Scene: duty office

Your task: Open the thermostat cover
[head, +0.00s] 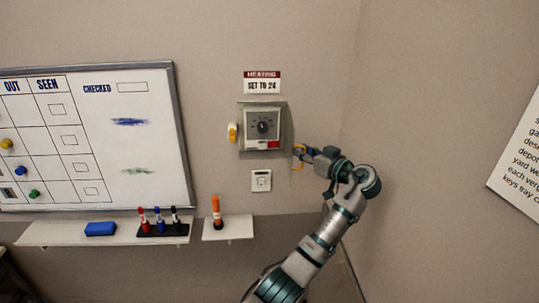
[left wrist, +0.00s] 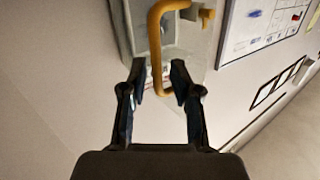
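The thermostat (head: 262,127) is a grey box on the wall with a dark dial. A see-through cover (head: 287,124) shows along its right side; I cannot tell how far it stands from the box. An orange handle (head: 300,149) projects at the lower right. A yellow knob (head: 233,132) is on the box's left side. My left gripper (head: 304,154) is at the handle. In the left wrist view the fingers (left wrist: 159,82) are apart, with the bar of the orange handle (left wrist: 155,42) between them; contact is unclear. My right gripper is in neither view.
A heating sign (head: 262,82) is above the thermostat and a wall switch (head: 261,180) below. A whiteboard (head: 95,140) hangs at left over a shelf (head: 60,233) with markers and an eraser. A small shelf (head: 228,233) holds an orange marker. A wall corner is close at right.

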